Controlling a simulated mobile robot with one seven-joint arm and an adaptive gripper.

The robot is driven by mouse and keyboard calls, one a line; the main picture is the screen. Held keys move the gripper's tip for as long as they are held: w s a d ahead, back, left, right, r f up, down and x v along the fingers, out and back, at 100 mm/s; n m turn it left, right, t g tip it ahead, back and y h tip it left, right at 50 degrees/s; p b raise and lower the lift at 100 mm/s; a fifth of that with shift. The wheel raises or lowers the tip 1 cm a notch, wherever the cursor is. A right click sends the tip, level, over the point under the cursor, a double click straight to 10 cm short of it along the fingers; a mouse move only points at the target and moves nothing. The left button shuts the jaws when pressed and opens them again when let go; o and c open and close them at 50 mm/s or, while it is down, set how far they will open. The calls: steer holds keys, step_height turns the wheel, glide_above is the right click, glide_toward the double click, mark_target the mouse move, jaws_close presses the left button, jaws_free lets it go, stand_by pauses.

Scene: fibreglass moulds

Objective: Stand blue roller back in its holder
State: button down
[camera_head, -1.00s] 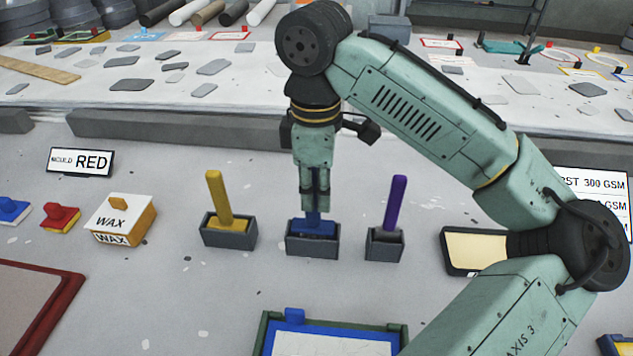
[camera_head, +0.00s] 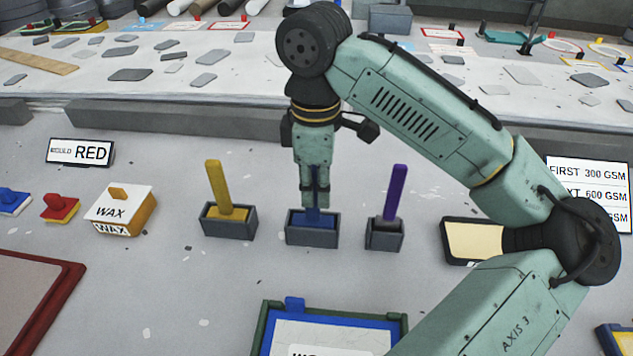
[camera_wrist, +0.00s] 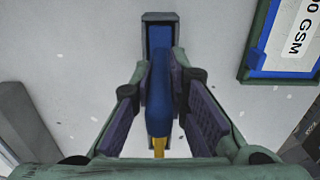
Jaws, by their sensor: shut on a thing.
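My gripper (camera_head: 314,200) points straight down and is shut on the handle of the blue roller (camera_head: 314,218). The roller is upright, its lower part inside the grey holder (camera_head: 312,238), between the yellow and purple rollers. In the wrist view the blue roller (camera_wrist: 160,95) stands between my two fingers, and the holder's grey rim (camera_wrist: 146,30) shows around blue at the top. Whether the roller rests on the holder's bottom is hidden by the walls.
A yellow roller (camera_head: 218,190) stands in a holder close on the left, and a purple roller (camera_head: 395,190) on the right. A wax box (camera_head: 120,208) is farther left. A blue-and-green framed board (camera_head: 290,305) lies in front. Bare table lies between.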

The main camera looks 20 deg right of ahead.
steer(key=shift+p, duration=0.45)
stand_by(0.5)
steer(key=c, duration=1.5)
jaws_free()
step_height(320, 180, up, 12)
